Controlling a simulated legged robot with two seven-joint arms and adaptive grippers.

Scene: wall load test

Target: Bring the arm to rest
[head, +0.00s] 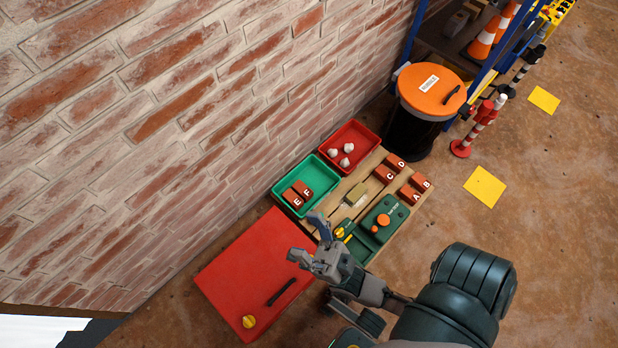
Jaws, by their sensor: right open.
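My right gripper (312,242) shows in the head view, on the arm that comes in from the bottom right. It is open and I see nothing between its fingers. It is in front of the gap between the red panel (247,262) and the wooden board (372,167), over the board's near left corner as seen from here. How high it is above them I cannot tell. My left gripper is not in view.
The board bears a green tray (316,173), a red tray (361,131), lettered bricks (396,161) and green tool cases (384,218). A brick wall (180,100) runs behind. An orange-lidded bin (432,89) stands at the back.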

